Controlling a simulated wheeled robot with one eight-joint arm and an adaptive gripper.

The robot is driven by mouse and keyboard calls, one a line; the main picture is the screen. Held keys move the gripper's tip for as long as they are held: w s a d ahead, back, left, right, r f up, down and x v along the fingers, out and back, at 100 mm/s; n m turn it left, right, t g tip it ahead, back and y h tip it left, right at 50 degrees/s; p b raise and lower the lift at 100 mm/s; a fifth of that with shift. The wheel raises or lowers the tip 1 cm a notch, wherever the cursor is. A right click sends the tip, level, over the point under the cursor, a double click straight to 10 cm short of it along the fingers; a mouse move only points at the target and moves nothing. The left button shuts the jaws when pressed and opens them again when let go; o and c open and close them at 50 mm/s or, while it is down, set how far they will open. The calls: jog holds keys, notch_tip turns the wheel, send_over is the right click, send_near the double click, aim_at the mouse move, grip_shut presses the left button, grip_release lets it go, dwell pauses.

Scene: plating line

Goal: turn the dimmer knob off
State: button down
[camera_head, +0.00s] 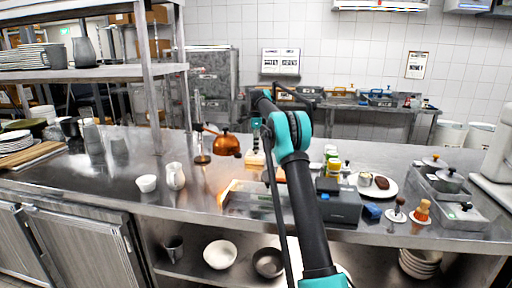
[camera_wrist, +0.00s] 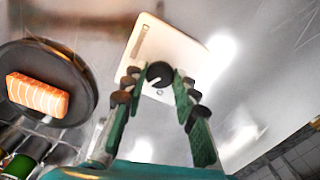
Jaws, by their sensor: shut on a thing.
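The dimmer is a white rectangular plate (camera_wrist: 178,45) with a round black knob (camera_wrist: 160,72) and a grey strip beside it. In the wrist view, my gripper (camera_wrist: 157,82) has its green fingers on either side of the knob and is shut on it. In the head view, the pale dimmer plate (camera_head: 255,158) lies on the steel counter, partly behind my arm; the knob is hidden there. A copper lamp (camera_head: 228,146) hangs from a stand left of it, with an orange glow on the counter below.
In the wrist view, a dark round plate (camera_wrist: 83,80) with a salmon piece (camera_wrist: 36,94) lies left of the dimmer. In the head view, a white jug (camera_head: 176,176) and bowl (camera_head: 147,184) stand left. A dark box (camera_head: 343,205), bottles and a white plate (camera_head: 386,192) stand right.

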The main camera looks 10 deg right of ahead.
jog(key=shift+n, duration=0.3)
jog(key=n, duration=0.5)
jog(key=shift+n, duration=0.3)
jog(key=n, duration=1.1)
jog(key=shift+n, duration=0.4)
jog(key=n, duration=0.5)
jog(key=shift+n, duration=0.4)
jog(key=c, duration=1.2)
grip_release()
